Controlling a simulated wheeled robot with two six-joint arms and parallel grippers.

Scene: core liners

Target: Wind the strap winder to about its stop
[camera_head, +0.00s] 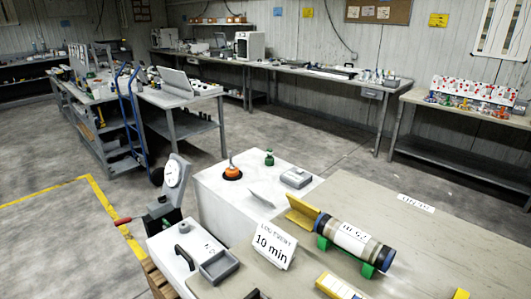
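The dial is too small to read. Neither of my grippers is in view.
A labelled core liner (355,240) with blue ends lies on green cradles on the near table (450,240). A "10 min" sign (272,246) stands beside it. A white case (188,258) and a grey tray (219,266) are at the front left. Open floor lies behind.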

